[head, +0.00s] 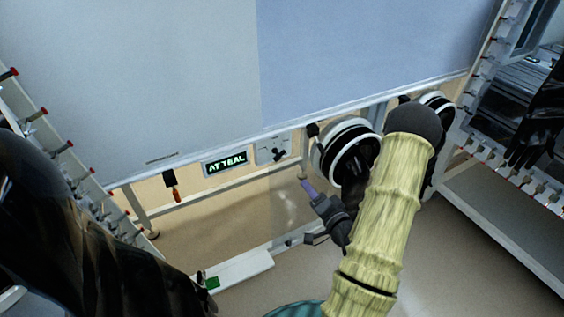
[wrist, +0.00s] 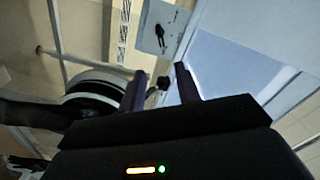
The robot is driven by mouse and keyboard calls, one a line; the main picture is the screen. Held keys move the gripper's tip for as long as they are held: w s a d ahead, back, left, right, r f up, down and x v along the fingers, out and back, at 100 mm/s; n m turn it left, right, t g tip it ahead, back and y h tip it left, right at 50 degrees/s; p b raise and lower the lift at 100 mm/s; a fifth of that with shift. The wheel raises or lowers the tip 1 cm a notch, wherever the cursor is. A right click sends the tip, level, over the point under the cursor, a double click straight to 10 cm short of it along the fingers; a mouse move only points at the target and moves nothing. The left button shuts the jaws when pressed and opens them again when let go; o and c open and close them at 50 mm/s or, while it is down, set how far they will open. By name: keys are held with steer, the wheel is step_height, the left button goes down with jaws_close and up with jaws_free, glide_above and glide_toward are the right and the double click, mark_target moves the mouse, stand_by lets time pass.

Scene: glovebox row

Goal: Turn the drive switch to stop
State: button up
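A pale switch plate (head: 266,150) is mounted low under the large white and blue panels in the head view. It carries a black switch knob (head: 279,154); its setting is too small to read. In the wrist view the plate (wrist: 150,28) and its black switch knob (wrist: 160,36) are at the top, beyond the fingertips. My gripper (head: 305,185) is below and to the right of the plate, apart from it. In the wrist view the two purple fingers of my gripper (wrist: 160,82) stand apart with nothing between them.
A round port with a white ring (head: 334,138) is close right of my gripper. A white rail (head: 240,268) runs low by the floor.

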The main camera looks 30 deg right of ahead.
mark_target(283, 156)
steer(key=shift+w, duration=0.1)
stand_by(0.3)
steer(key=w+b, duration=0.1)
steer(key=w, duration=0.4)
steer(key=w+b, duration=0.2)
steer(key=w, duration=0.4)
steer(key=w+b, duration=0.1)
steer(key=w, duration=0.5)
steer(key=shift+w+a, duration=0.15)
steer(key=shift+a, duration=0.2)
jaws_close()
